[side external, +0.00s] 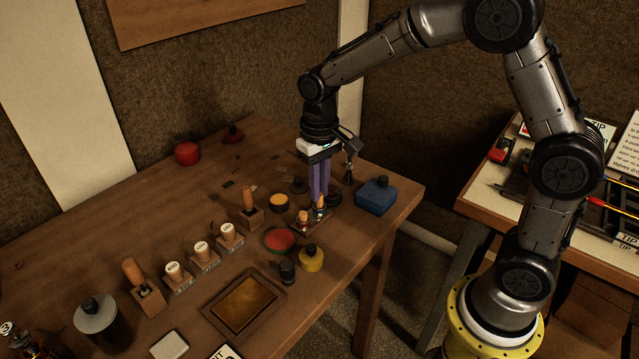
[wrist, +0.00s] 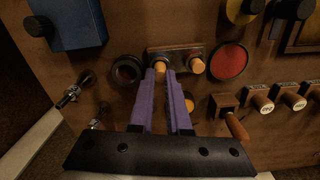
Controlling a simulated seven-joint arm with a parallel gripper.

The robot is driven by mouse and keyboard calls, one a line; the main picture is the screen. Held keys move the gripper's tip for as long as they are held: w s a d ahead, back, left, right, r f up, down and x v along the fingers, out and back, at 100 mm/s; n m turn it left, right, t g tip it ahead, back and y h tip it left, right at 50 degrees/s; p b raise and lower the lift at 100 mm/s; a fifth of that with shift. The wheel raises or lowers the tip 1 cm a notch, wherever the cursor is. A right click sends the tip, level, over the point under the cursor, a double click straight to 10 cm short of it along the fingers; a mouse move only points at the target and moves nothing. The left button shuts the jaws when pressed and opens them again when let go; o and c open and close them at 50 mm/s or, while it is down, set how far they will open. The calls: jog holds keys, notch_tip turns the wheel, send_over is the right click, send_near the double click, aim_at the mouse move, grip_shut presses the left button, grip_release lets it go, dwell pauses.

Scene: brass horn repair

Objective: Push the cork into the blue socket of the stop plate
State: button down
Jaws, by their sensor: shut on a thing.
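The stop plate (side external: 312,225) is a small dark board near the table's right edge, and it shows at the top centre of the wrist view (wrist: 180,52). My gripper (side external: 319,201), with long purple fingers, points down over the plate's right end in the side view. Its fingertips (wrist: 160,73) are shut on an orange-tan cork (wrist: 160,66) at the plate's left end in the wrist view. The cork's lower end is at the plate; its depth in the socket cannot be told. A second cork (wrist: 197,66) stands at the plate's other end. The socket colour under the held cork is mostly hidden.
A red round pad (side external: 279,239), a yellow-based pot (side external: 311,259) and a dark ring (wrist: 127,70) lie close to the plate. A blue box (side external: 376,196) stands to the right. Wooden-handled tools (side external: 249,207) stand to the left.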

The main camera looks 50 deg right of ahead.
jog(key=shift+f, duration=0.8)
jog(key=shift+c, duration=2.4)
grip_release()
jog(key=shift+r, duration=0.1)
jog(key=shift+r, duration=3.45)
